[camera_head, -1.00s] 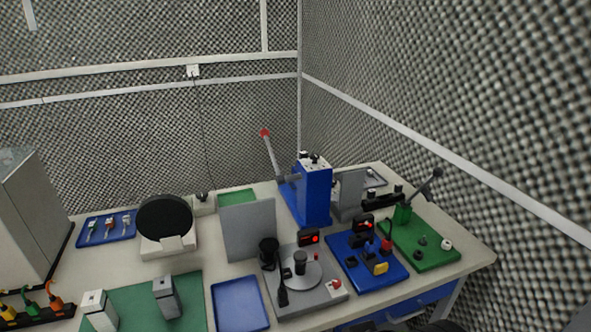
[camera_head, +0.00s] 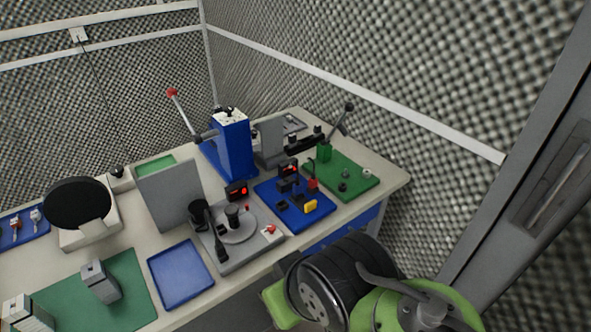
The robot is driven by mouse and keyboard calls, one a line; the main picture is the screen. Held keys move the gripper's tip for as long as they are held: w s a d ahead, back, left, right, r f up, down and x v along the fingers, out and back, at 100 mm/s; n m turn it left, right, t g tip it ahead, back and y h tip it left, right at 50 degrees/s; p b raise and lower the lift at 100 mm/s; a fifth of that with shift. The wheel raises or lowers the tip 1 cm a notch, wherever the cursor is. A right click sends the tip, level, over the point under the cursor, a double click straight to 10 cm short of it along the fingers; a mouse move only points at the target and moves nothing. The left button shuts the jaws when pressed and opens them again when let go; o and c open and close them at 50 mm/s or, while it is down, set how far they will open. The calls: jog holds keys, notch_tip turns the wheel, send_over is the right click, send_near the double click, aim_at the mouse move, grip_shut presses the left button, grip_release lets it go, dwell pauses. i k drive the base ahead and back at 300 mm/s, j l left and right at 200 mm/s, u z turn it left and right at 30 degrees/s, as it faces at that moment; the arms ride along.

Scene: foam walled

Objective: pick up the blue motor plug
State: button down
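I cannot make out a blue motor plug for certain in the head view. Several small plug-like pieces with red and white parts lie in a blue tray (camera_head: 8,241) at the far left edge, too small to tell apart. A blue plate (camera_head: 268,189) right of the middle carries black parts, a red part and a yellow part (camera_head: 310,206). My gripper is not in view.
The pale worktable (camera_head: 135,236) holds an empty blue tray (camera_head: 180,274), a green mat (camera_head: 130,290), a grey turntable fixture (camera_head: 240,226), a blue lever press (camera_head: 232,148) and a green plate (camera_head: 357,183).

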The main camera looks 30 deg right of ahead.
aim_at(297, 187)
jog(key=i+l+u, duration=0.15)
jog(key=l+u, duration=1.55)
jog(key=i+j, duration=0.05)
jog(key=j, duration=0.05)
